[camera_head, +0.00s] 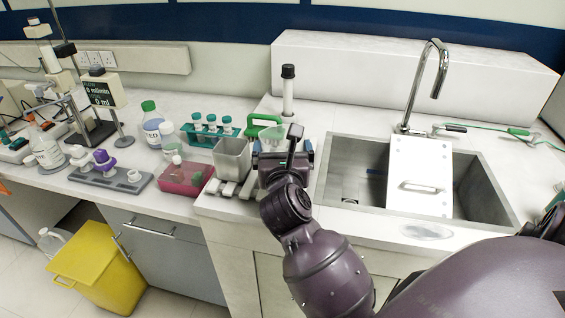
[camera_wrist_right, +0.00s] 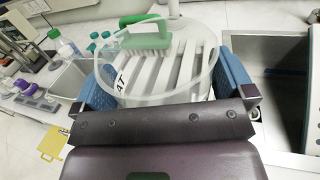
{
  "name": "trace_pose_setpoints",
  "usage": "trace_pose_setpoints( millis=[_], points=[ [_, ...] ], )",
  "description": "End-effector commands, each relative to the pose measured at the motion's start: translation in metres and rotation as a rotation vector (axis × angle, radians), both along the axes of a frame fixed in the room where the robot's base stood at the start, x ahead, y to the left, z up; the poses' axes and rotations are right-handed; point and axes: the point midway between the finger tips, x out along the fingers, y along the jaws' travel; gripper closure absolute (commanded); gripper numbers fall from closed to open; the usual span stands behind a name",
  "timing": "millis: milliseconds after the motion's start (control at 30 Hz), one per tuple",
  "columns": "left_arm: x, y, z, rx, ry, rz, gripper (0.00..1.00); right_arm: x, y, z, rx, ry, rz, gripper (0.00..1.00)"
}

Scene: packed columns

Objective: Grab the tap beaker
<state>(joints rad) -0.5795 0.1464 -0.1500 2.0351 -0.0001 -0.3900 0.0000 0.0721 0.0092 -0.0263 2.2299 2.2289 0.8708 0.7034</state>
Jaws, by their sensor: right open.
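The clear beaker (camera_wrist_right: 165,74) shows in the right wrist view with its round rim towards me. White slats show through it, and dark lettering is at its left. My right gripper (camera_wrist_right: 166,84) is open, with one blue finger on each side of the beaker. I cannot tell whether the fingers touch it. In the head view my right gripper (camera_head: 286,152) is at the counter left of the sink and hides most of the beaker. My left gripper is not in view.
A green brush (camera_head: 264,122) is just behind the beaker. A grey metal container (camera_head: 232,157) stands close on the left, with a red tray (camera_head: 187,178) beyond it. The sink (camera_head: 355,170) lies to the right. A black-capped tube (camera_head: 288,90) stands behind.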

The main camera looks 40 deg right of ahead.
Motion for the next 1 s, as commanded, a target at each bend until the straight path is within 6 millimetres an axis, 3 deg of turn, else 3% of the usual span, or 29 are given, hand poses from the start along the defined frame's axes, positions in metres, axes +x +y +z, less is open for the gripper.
trace_pose_setpoints(
  millis=[100,300,633,767,1000],
  points=[
    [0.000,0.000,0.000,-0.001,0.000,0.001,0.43,0.000,0.000,0.000,0.000,0.000,0.000,0.02],
    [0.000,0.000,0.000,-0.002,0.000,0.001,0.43,0.000,0.000,0.000,0.000,0.000,0.000,0.31],
    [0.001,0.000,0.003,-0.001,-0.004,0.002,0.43,0.000,0.000,0.007,0.001,-0.003,0.000,0.31],
    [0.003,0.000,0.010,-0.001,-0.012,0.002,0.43,-0.001,0.000,0.025,0.001,-0.008,0.000,0.31],
    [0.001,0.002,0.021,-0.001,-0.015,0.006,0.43,-0.001,0.000,0.085,0.000,-0.012,0.000,0.31]
  ],
)
